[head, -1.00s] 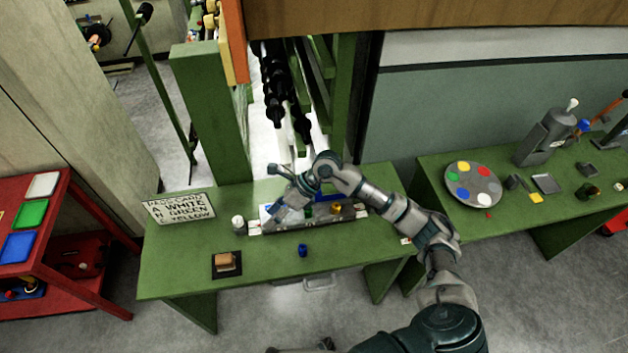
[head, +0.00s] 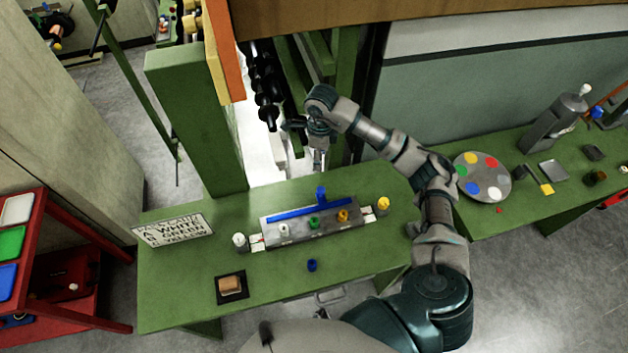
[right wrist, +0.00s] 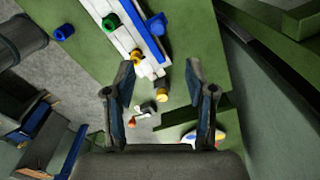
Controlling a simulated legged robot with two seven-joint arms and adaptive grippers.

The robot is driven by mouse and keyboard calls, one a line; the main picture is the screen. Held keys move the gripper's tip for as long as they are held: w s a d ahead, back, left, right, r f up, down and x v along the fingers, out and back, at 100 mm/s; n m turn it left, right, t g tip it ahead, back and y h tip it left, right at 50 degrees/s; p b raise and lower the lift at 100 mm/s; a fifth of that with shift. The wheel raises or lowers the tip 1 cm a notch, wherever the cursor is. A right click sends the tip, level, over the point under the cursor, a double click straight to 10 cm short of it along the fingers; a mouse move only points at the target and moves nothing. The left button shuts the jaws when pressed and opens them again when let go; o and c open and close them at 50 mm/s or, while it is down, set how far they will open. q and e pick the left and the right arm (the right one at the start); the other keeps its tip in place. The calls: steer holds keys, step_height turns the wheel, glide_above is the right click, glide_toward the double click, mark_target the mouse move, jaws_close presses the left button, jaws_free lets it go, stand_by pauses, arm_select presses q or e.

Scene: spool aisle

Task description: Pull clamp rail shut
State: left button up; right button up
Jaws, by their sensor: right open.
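The clamp rail (head: 292,212) is a long blue bar with an upright blue knob (head: 321,192). It lies along the back edge of a grey block (head: 330,232). White (head: 284,230), green (head: 314,223) and orange (head: 343,216) pieces sit in a row in front of the rail. My right gripper (head: 318,165) is above and behind the block, apart from the rail and empty. In the right wrist view my right gripper (right wrist: 161,78) has its fingers spread, with the rail (right wrist: 146,35) beyond them. My left gripper is not in view.
A white spool (head: 239,240) and a yellow one (head: 383,204) stand at the block's ends. A loose blue piece (head: 312,265) and a dark tray (head: 231,287) lie in front. A green post (head: 195,120) rises behind the bench.

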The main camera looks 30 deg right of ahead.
step_height(320, 180, down, 3)
steer(key=s, duration=0.1)
steer(key=p, duration=0.1)
glide_toward(321, 188)
steer(key=shift+s+d+f, duration=0.15)
steer(key=shift+s+d, duration=0.05)
steer(key=shift+s, duration=0.05)
steer(key=f, duration=0.5)
steer(key=a+f+p, duration=0.1)
steer(key=f, duration=0.2)
steer(key=shift+w, duration=0.2)
steer(key=shift+f, duration=0.35)
steer(key=shift+d+f, duration=0.1)
steer(key=shift+f, duration=0.2)
steer(key=shift+d, duration=0.2)
steer(key=c, duration=0.7)
jaws_close()
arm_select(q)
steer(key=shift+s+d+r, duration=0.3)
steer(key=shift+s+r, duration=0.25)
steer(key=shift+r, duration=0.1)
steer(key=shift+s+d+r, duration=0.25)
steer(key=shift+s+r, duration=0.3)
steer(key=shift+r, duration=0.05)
arm_select(e)
steer(key=shift+a, duration=0.1)
